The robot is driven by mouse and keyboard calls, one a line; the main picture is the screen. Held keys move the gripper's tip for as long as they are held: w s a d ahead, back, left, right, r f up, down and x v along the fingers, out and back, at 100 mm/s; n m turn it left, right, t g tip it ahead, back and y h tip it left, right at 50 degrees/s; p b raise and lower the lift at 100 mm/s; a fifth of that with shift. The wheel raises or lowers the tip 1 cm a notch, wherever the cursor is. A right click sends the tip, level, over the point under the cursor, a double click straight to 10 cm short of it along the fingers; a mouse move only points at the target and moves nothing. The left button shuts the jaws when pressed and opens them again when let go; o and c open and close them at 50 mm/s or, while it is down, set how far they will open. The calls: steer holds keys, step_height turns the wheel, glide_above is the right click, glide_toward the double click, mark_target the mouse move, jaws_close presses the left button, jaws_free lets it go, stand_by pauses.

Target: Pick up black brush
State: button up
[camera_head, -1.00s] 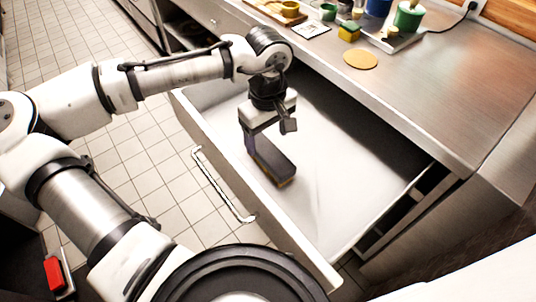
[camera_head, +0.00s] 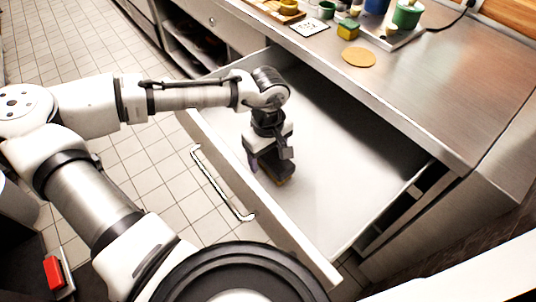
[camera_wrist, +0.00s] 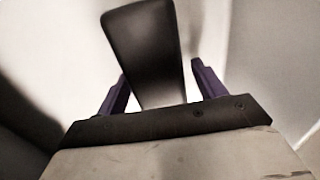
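The black brush (camera_head: 276,173) lies in the open drawer (camera_head: 325,195), near the drawer's front wall. It has a thin yellowish edge at its near end. My gripper (camera_head: 265,163) is low over the brush and hides part of it. In the wrist view the black brush (camera_wrist: 145,50) reaches up between the two purple fingers of my gripper (camera_wrist: 160,80). The fingers are apart, with a bright gap on each side of the brush. The brush's lower end is hidden behind the gripper body.
The drawer's front wall (camera_head: 262,205) with its handle (camera_head: 220,188) stands left of the gripper. The steel counter (camera_head: 430,90) overhangs the drawer on the right, with a round tan disc (camera_head: 358,57) and a yellow-green sponge (camera_head: 348,30). The drawer floor right of the brush is clear.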

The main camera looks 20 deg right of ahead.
steer(key=c, duration=1)
steer(key=shift+r, duration=0.15)
step_height(320, 180, up, 20)
steer(key=shift+f+p, duration=0.1)
steer(key=shift+p, duration=0.2)
steer(key=o, duration=0.4)
steer(key=shift+c, duration=1.1)
